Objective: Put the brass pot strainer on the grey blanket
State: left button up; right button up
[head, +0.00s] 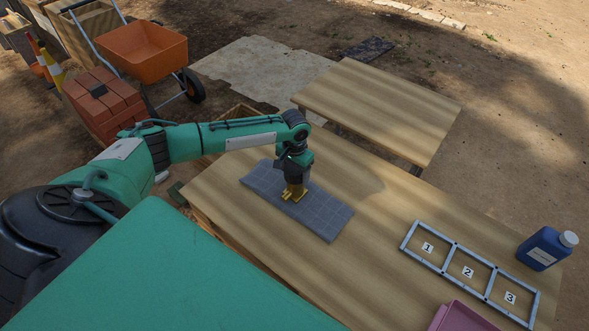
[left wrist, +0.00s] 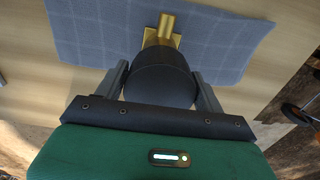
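The brass pot strainer (head: 293,190) is upright at the grey blanket (head: 328,215), its brass foot low over or on the cloth; I cannot tell whether it bears weight there. In the left wrist view its brass part (left wrist: 163,35) shows beyond a dark round body (left wrist: 160,80). My left gripper (head: 294,172) is above it, pointing down, with its fingers on both sides of the dark body, apparently shut on it. The blanket (left wrist: 90,30) lies flat on the wooden table. My right gripper is not in view.
On the wooden table (head: 370,260), a numbered frame (head: 445,268), a blue bottle (head: 545,248) and a pink tray (head: 462,317) stand to the right. A second table (head: 385,105) is behind. An orange wheelbarrow (head: 142,52) and red box (head: 103,105) are at the left.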

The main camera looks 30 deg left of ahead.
pick_arm(q)
jog(key=o, duration=0.3)
jog(key=shift+f, duration=0.35)
jog(key=shift+w, duration=0.15)
jog(key=shift+r, duration=0.25)
jog(key=shift+r+b, duration=1.5)
jog(key=shift+r, duration=5.05)
